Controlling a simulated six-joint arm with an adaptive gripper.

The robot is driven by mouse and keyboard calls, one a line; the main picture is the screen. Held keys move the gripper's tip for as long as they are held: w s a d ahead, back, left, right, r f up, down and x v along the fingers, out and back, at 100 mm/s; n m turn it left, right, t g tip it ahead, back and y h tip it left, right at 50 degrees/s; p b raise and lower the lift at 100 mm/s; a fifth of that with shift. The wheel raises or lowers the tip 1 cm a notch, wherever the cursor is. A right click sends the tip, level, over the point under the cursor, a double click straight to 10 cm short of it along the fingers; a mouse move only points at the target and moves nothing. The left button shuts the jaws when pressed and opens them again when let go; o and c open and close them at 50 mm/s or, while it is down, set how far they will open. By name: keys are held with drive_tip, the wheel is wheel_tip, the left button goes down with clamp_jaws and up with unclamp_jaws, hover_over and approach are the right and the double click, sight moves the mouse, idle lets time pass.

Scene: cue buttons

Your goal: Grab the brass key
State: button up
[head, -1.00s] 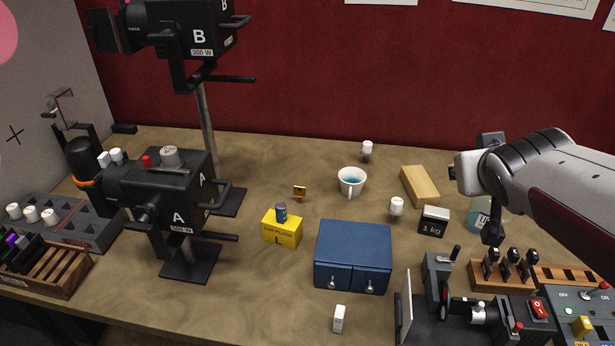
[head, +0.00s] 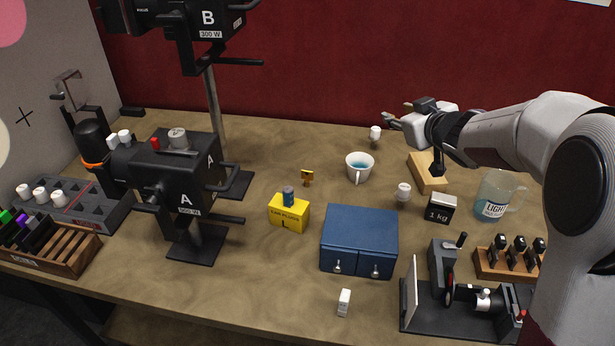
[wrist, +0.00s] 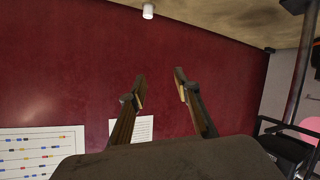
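I cannot make out a clear brass key in either view. A small brass-coloured piece (head: 307,178) stands on the table between the lamps and the mug; it is too small to tell whether it is the key. A blue cabinet with two small-knobbed fronts (head: 359,240) stands closed, and its inside is hidden. My gripper (head: 385,119) is above the back of the table, near the red wall, well apart from the brass-coloured piece. In the wrist view my gripper (wrist: 159,73) has its two fingers apart with nothing between them.
Lamp A (head: 180,182) and its stand are at the left. A yellow box (head: 289,214), a mug (head: 360,168), a wooden block (head: 428,172), a 1 kg weight (head: 440,209) and a jug (head: 495,196) stand around the middle and right. Bare table lies left of the blue cabinet.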

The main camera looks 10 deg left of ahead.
drive_tip(key=w+a+f+n+g+y, duration=0.25)
drive_tip(key=a+f+y, duration=0.25)
drive_tip(key=a+f, duration=0.4)
drive_tip(key=n+g+y, duration=0.3)
drive_tip(key=g, duration=0.2)
approach(311, 175)
drive_tip(key=x, duration=0.3)
drive_tip(key=shift+w+r+t, duration=0.15)
drive_tip(key=shift+w+t, duration=0.1)
drive_tip(key=shift+w, duration=0.05)
drive_tip(key=shift+s+a+f, duration=0.2)
drive_tip(key=shift+s+f, duration=0.05)
drive_tip(key=shift+f, duration=0.1)
drive_tip(key=shift+a, duration=0.1)
drive_tip(key=shift+x, duration=1.25)
drive_tip(key=shift+x, duration=2.55)
